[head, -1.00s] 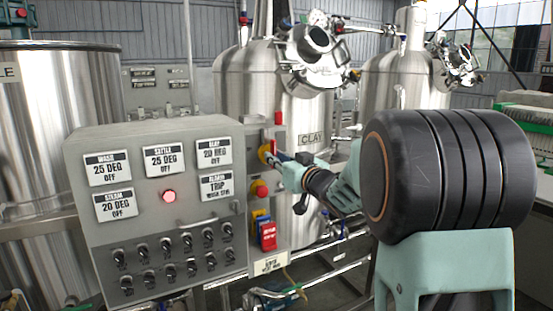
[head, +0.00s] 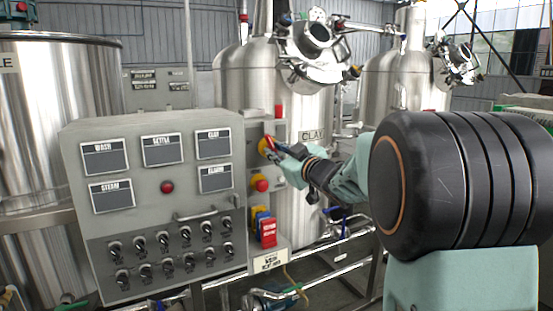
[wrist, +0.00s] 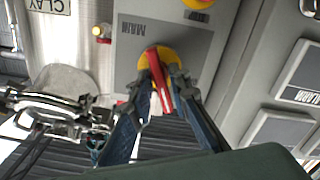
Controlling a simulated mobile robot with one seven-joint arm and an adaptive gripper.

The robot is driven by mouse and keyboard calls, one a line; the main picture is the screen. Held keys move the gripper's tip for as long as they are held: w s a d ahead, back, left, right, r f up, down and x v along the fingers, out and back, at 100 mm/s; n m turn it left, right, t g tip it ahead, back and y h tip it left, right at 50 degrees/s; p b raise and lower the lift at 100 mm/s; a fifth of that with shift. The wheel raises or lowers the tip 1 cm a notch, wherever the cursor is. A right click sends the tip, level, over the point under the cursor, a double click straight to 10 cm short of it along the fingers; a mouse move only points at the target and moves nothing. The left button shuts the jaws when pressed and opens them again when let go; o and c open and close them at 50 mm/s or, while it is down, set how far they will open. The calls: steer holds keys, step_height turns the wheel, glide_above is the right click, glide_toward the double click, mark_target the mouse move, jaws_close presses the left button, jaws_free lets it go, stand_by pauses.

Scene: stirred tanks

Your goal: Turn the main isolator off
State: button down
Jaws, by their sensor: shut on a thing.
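The main isolator is a red handle (wrist: 157,72) on a round yellow plate (wrist: 172,54), on a grey panel marked MAIN in the wrist view. In the head view its yellow plate (head: 263,146) shows on the side panel right of the control box. My gripper (wrist: 166,98) is shut on the red handle, with one finger on each side of it. In the head view my gripper (head: 277,152) reaches in from the right and partly hides the handle. The handle stands at a slant across the plate in the head view.
The control box (head: 150,128) has blank displays, an unlit red lamp (head: 167,187) and several black knobs below. Under the isolator are a red emergency button (head: 261,184) and red tags (head: 267,231). A steel tank (head: 310,190) stands close behind.

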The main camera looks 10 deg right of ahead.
steer(key=n+b, duration=0.4)
steer(key=n, duration=0.2)
steer(key=n+b, duration=0.4)
steer(key=n, duration=0.2)
steer(key=shift+f+n, duration=0.2)
steer(key=shift+n, duration=0.2)
stand_by(0.3)
steer(key=c, duration=2)
jaws_free()
steer(key=shift+r, duration=0.1)
steer(key=shift+v, duration=3.85)
